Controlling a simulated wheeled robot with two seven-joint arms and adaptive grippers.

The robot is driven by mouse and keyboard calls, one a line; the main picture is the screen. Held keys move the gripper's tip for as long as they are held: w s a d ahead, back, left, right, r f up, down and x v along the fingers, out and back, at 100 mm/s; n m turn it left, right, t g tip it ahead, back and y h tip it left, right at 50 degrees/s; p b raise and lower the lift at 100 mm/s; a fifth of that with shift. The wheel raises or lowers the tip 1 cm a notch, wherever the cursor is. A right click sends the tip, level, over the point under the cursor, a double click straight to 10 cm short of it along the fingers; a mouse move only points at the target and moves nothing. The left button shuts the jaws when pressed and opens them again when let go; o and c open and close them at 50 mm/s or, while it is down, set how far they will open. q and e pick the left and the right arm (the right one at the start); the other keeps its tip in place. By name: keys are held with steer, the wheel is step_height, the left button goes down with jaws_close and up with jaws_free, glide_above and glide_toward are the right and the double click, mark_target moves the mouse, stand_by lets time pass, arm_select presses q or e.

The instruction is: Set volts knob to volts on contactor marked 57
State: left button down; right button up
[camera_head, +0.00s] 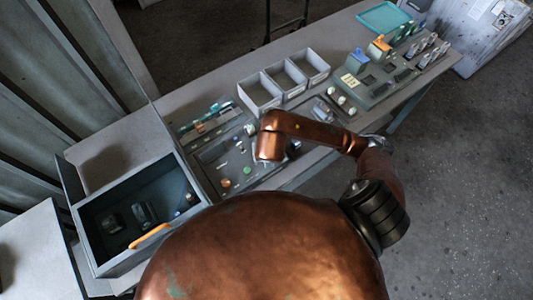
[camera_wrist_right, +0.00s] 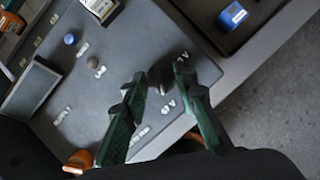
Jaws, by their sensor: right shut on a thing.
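My right gripper (camera_wrist_right: 159,82) has its two green fingers around a small dark knob (camera_wrist_right: 160,75) on a grey panel (camera_wrist_right: 95,100). The knob stands among pale printed labels, tilted in the view and too blurred to read surely. In the head view my copper right arm reaches over the panel (camera_head: 208,165), and its gripper is hidden. A blue contactor-like block (camera_wrist_right: 232,16) with a white label sits in a dark tray at the upper right of the wrist view. I cannot read a 57 on it. My left gripper is not in view.
A blue button (camera_wrist_right: 69,39), a dark button (camera_wrist_right: 92,63) and an orange button (camera_wrist_right: 78,161) stand on the panel. In the head view, an open drawer box (camera_head: 78,215) lies left, grey bins (camera_head: 262,103) behind, and a second panel (camera_head: 385,95) with several blocks right.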

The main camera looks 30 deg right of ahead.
steer(key=o, duration=1.1)
steer(key=shift+r, duration=0.1)
steer(key=shift+v, duration=5.9)
steer(key=shift+r, duration=0.1)
